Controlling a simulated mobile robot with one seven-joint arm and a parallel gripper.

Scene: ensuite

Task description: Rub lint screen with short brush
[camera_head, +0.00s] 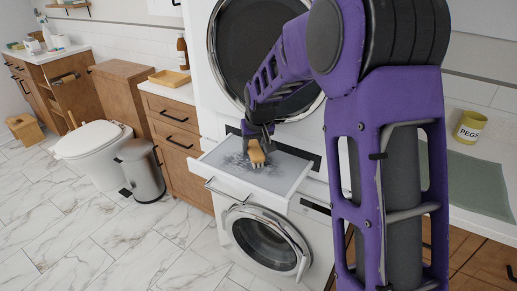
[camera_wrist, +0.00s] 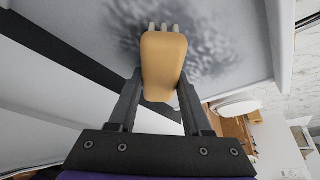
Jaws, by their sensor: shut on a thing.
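The short brush (camera_head: 257,152) has a tan wooden body and pale bristles. My gripper (camera_head: 258,137) is shut on it and holds it over the lint screen (camera_head: 277,177), with the bristle end toward the screen. In the wrist view the brush (camera_wrist: 163,68) sits between the two fingers of my gripper (camera_wrist: 160,95). The lint screen is a pale panel in a white frame, pulled out between the two machines. Dark grey lint (camera_wrist: 205,50) is spread over part of it, around the bristles. I cannot tell whether the bristles touch the screen.
A front-loading machine (camera_head: 265,240) stands below the screen, and another round door (camera_head: 250,55) is above. A grey bin (camera_head: 141,168) and a toilet (camera_head: 90,142) stand at the left. A yellow PEGS tin (camera_head: 469,127) is on the right counter. The tiled floor in front is clear.

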